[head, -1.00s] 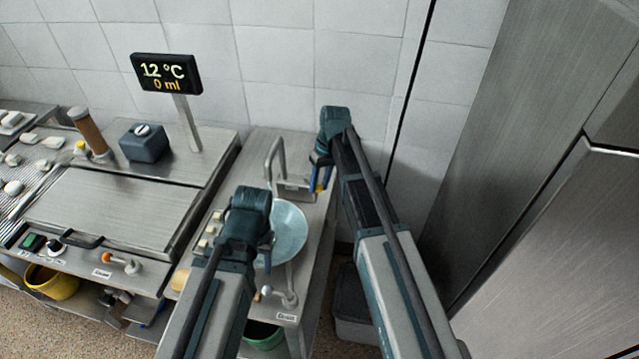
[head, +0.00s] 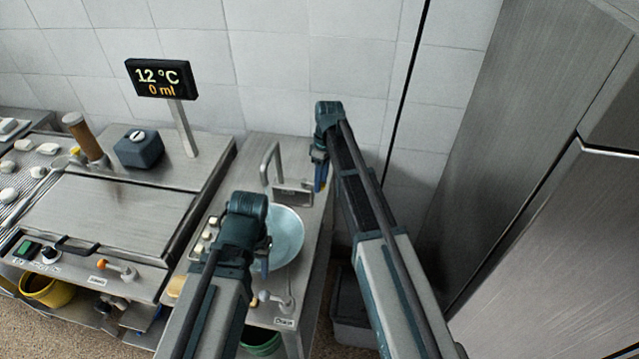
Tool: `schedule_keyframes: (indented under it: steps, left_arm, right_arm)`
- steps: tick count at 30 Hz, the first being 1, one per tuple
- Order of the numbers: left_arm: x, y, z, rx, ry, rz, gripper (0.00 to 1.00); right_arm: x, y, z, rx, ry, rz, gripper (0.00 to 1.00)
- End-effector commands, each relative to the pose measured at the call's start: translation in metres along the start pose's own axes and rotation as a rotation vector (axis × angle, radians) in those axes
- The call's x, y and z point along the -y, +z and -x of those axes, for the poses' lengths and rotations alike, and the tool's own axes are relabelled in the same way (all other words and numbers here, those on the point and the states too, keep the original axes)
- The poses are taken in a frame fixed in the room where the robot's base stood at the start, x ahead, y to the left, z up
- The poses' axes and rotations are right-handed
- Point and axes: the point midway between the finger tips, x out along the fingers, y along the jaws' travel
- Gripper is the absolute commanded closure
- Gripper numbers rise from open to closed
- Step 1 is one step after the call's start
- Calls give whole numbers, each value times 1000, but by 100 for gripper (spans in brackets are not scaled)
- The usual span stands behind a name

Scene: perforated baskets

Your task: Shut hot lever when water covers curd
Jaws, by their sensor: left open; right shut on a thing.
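A pale blue round basin (head: 286,238) sits in the right-hand counter, partly hidden by my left gripper. I cannot make out curd or water in it. A metal tap (head: 271,160) rises behind it. My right gripper (head: 320,183) is shut by the counter's back right edge, right of the tap. I cannot pick out the hot lever there.
A small lever fitting (head: 285,304) with a label is on the counter's front. An orange-tipped lever (head: 115,268) is on the left unit (head: 125,215). A dark bin (head: 350,308) stands below right. A steel cabinet (head: 545,230) fills the right side.

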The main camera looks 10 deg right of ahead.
Motion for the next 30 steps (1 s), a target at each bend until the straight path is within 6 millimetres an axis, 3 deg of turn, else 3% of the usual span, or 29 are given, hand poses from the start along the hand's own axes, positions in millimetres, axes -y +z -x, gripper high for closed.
schedule_keyframes:
  steps: [9, 25, 26, 30]
  left_arm:
    - [0, 0, 0, 0, 0, 0, 50]
    - [0, 0, 0, 0, 0, 0, 50]
    - [0, 0, 0, 0, 0, 0, 50]
    - [0, 0, 0, 0, 0, 0, 50]
  right_arm:
    - [-6, -2, 1, 22, 1, 110, 100]
    - [-8, -3, 2, 26, 2, 131, 100]
    - [-8, -3, 2, 26, 2, 131, 60]
    - [-8, -3, 2, 26, 2, 130, 35]
